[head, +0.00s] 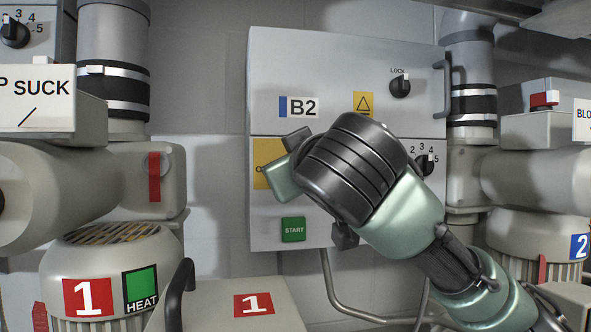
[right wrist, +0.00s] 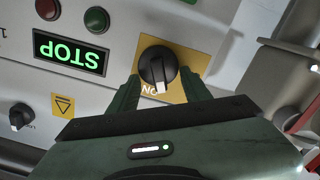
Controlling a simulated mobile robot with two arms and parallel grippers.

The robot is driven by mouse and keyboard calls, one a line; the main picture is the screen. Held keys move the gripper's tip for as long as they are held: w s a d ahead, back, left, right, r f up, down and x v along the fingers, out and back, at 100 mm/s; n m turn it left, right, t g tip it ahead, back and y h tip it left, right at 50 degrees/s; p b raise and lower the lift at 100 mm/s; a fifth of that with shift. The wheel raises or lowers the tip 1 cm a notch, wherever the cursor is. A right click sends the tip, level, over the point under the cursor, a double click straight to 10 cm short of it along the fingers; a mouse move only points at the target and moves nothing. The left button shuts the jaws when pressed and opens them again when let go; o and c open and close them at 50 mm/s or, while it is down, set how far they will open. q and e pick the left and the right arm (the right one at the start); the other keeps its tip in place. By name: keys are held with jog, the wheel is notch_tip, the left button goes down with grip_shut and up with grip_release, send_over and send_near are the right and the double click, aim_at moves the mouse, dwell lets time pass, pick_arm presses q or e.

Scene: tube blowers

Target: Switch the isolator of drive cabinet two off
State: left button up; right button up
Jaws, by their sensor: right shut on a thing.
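Drive cabinet B2 (head: 345,60) is a grey box on the wall in the middle of the head view. Its isolator (right wrist: 158,66) is a black rotary knob on a yellow plate (right wrist: 193,80) in the right wrist view. The knob's white mark points down in that picture, to upside-down letters that read ON. My right gripper (right wrist: 160,92) is shut on the knob, one green finger on each side. In the head view the gripper and wrist hide the knob; only part of the yellow plate (head: 262,180) shows. My left gripper is not in view.
A lit STOP panel (right wrist: 70,52) and a green START button (head: 293,229) are on the cabinet. A LOCK knob (head: 400,86) and a numbered dial (head: 425,165) sit at its right. Machine 1 (head: 88,297) stands left, machine 2 (head: 578,247) right.

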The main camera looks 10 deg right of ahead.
jog(key=n, duration=0.4)
jog(key=n+b, duration=0.1)
jog(key=n, duration=0.3)
jog(key=f+n, duration=0.1)
jog(key=n, duration=0.3)
jog(key=shift+a+b, duration=0.3)
jog(key=shift+a, duration=0.05)
jog(key=shift+n, duration=0.4)
jog(key=o, duration=1.2)
jog(key=shift+o, duration=0.7)
jog(key=shift+w+f, duration=0.1)
jog(key=shift+f, duration=0.05)
